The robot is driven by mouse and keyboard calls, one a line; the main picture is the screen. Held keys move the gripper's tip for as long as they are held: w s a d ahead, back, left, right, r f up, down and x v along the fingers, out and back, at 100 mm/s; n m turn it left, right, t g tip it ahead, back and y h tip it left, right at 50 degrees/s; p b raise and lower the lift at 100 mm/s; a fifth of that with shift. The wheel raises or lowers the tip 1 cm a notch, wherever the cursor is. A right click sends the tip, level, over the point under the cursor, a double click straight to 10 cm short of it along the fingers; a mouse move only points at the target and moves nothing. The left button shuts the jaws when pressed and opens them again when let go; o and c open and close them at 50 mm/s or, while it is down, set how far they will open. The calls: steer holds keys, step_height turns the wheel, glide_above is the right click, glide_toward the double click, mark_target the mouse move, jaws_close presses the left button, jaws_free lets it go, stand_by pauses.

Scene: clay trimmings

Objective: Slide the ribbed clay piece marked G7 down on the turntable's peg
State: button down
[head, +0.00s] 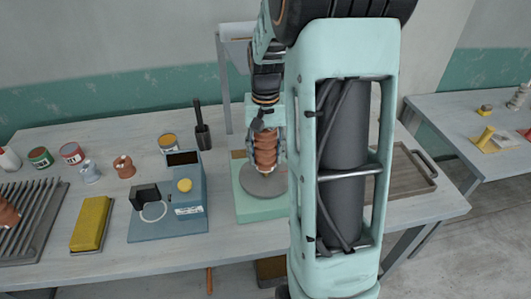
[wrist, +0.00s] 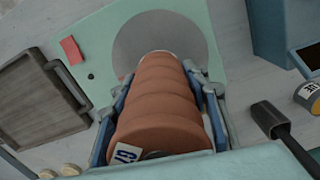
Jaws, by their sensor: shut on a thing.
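The ribbed clay piece (wrist: 158,105) is reddish brown, and its label reading G7 shows at its near end in the wrist view. My gripper (wrist: 160,90) is shut on it, with a finger along each side. In the head view the clay piece (head: 265,150) is held upright over the turntable's grey disc (head: 262,186), towards the disc's middle. The disc also shows beyond the piece in the wrist view (wrist: 195,40). The turntable has a pale green base (head: 262,210). The peg is hidden behind the piece, and I cannot tell whether the piece is around it.
A blue device (head: 168,215) with a yellow knob stands left of the turntable. A dark-handled tool (head: 202,130) stands upright behind it. A wooden tray (head: 408,172) lies to the right. A yellow block (head: 91,222), a ribbed rack (head: 28,205) and several cans are farther left.

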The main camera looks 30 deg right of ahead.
mark_target(265, 143)
steer(key=shift+f+b, duration=0.6)
steer(key=shift+f, duration=0.25)
steer(key=shift+r, duration=0.1)
steer(key=shift+r+p, duration=0.9)
steer(key=shift+r, duration=0.2)
steer(key=shift+f+b, duration=0.75)
steer(key=shift+f, duration=0.4)
stand_by(0.9)
steer(key=c, duration=1)
jaws_free()
step_height(265, 143, up, 12)
